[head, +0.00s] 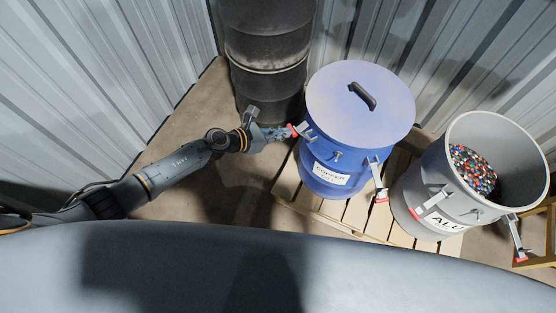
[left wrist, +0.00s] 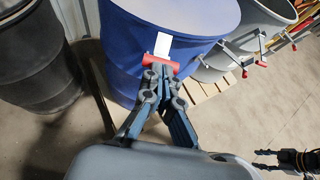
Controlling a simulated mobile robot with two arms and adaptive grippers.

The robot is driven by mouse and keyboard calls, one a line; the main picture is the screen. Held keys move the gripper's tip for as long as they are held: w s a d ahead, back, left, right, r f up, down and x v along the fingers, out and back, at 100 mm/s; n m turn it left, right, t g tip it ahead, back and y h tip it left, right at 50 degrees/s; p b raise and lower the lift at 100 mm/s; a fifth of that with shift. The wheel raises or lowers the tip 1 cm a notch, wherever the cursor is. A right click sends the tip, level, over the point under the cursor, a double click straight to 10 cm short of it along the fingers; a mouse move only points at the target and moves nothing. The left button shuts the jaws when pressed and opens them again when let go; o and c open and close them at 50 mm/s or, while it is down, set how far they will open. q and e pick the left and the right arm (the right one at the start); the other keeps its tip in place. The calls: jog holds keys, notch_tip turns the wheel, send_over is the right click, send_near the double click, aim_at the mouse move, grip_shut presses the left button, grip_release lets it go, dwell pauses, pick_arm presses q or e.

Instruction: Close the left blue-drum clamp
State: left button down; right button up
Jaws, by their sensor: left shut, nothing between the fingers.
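The blue drum (head: 345,150) has its lid (head: 345,95) on, with a black handle on top. Its left clamp shows a red handle (head: 291,130) at the drum's left side, level with the upper wall. In the left wrist view the clamp's pale lever (left wrist: 163,44) ends in the red handle (left wrist: 162,63). My left gripper (head: 284,132) is shut and empty, its fingertips at the red handle; I cannot tell if they touch it. The blue drum's right clamp (head: 376,178) hangs outward. My right gripper (left wrist: 265,160) shows at the wrist view's lower right, fingers apart.
A black drum (head: 266,60) stands behind my left gripper. An open grey drum (head: 420,205) with colourful scrap (head: 472,170) stands at right, its clamps hanging out. The wooden pallet (head: 290,188) is under the blue drum. Bare floor lies left of it.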

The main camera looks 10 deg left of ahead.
aim_at(295, 128)
pick_arm(q)
jog(key=w+d+r+p, duration=0.2)
jog(key=d+r, duration=0.1)
jog(key=shift+w+d+r, duration=0.1)
jog(key=shift+w+d, duration=0.2)
jog(key=shift+w, duration=0.1)
jog(key=shift+w+d+r, duration=0.25)
jog(key=shift+w+d, duration=0.25)
jog(key=shift+d, duration=0.15)
